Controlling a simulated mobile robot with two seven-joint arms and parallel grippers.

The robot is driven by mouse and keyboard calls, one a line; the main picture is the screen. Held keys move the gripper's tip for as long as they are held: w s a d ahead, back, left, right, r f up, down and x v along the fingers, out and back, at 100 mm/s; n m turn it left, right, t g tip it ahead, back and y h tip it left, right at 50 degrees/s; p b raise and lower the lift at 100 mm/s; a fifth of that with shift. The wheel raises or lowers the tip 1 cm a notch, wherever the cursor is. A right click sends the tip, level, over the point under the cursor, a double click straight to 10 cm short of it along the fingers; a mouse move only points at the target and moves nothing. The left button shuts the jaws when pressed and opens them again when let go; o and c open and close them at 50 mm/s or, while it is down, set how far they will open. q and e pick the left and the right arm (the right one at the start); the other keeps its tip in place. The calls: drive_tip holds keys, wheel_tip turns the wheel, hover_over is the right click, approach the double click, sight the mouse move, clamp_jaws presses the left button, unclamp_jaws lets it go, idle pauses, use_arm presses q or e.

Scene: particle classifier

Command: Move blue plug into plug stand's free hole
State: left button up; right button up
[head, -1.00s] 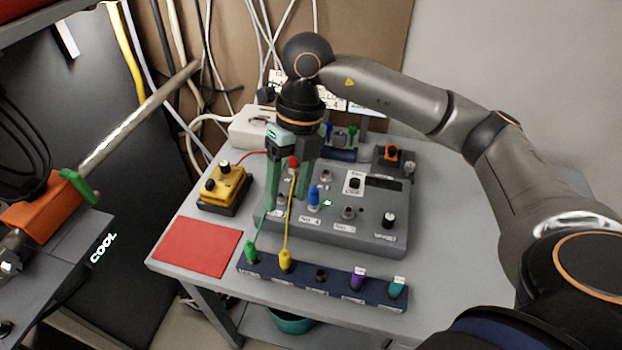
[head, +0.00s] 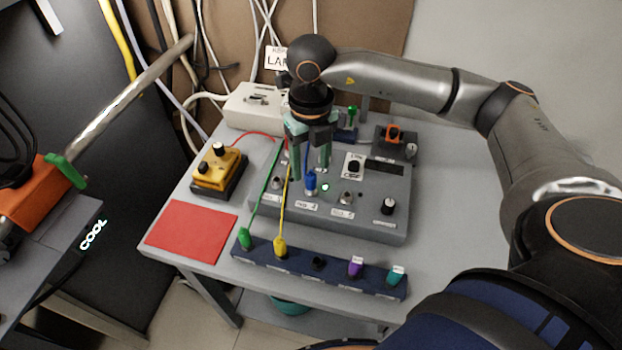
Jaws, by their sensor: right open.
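The blue plug (head: 310,183) stands upright in a socket on the front of the grey control box (head: 385,222). My right gripper (head: 309,174) points down over it, open, with one green finger on each side of the blue plug in the picture. I cannot tell whether a finger touches it. The plug stand (head: 337,281) is a dark blue bar along the table's front. It holds a green plug (head: 246,239), a yellow plug (head: 280,246), a purple plug (head: 356,266) and a teal plug (head: 396,275). Its free hole (head: 318,262) is in the middle. My left gripper is out of view.
Green and yellow cables run up from the stand close to the right gripper. A yellow box (head: 218,171) and a red mat (head: 192,231) lie at the left of the table. A power strip (head: 254,108) stands behind. The table's right side is clear.

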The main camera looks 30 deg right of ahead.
sight(311, 174)
wheel_tip(311, 174, down, 4)
drive_tip(key=shift+f, duration=0.25)
drive_tip(key=shift+c, duration=0.4)
clamp_jaws()
